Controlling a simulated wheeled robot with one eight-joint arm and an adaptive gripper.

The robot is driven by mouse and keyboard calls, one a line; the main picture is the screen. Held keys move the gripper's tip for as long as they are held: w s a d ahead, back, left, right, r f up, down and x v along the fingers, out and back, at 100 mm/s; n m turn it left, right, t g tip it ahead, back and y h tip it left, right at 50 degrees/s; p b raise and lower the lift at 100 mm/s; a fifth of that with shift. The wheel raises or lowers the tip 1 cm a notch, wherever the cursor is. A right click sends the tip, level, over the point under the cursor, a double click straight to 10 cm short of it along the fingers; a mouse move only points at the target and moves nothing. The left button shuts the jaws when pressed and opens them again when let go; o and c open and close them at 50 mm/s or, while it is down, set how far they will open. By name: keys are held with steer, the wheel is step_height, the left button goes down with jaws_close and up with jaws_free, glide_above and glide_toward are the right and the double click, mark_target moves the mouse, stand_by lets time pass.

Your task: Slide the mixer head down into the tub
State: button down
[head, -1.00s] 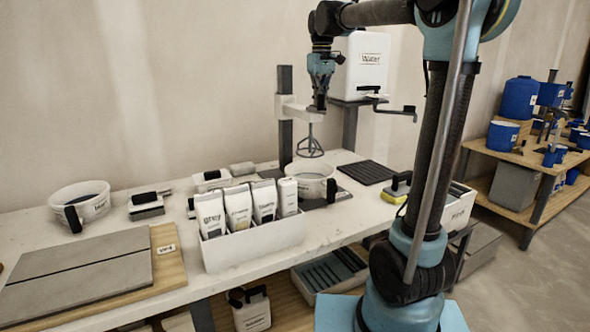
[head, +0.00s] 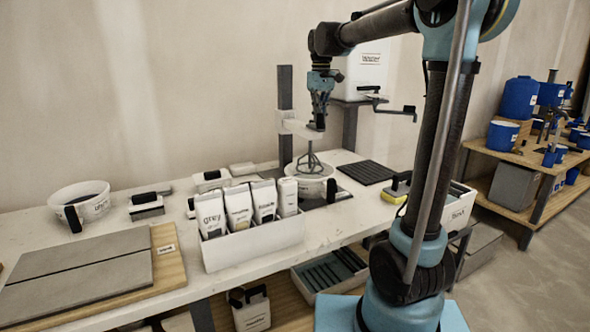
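The mixer head (head: 300,128) is a pale arm on a dark upright post (head: 286,105), with a grey whisk (head: 311,158) hanging below it. The whisk's lower end is at the mouth of the white tub (head: 318,188), inside the rim as seen from here. The tub stands under the mixer on the bench, partly hidden by white bags. My gripper (head: 318,120) points down at the outer end of the mixer head and appears to touch it. Its fingers are too small and dark to show whether they are closed on the head's handle.
A white box of labelled bags (head: 255,243) stands in front of the tub. A water container (head: 362,70) on a stand is behind my gripper. A dark ribbed mat (head: 374,173) lies to the right. Another white tub (head: 80,203) and grey tiles (head: 80,270) are at the left.

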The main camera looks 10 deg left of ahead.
steer(key=shift+f, duration=3.15)
steer(key=shift+r, duration=4.55)
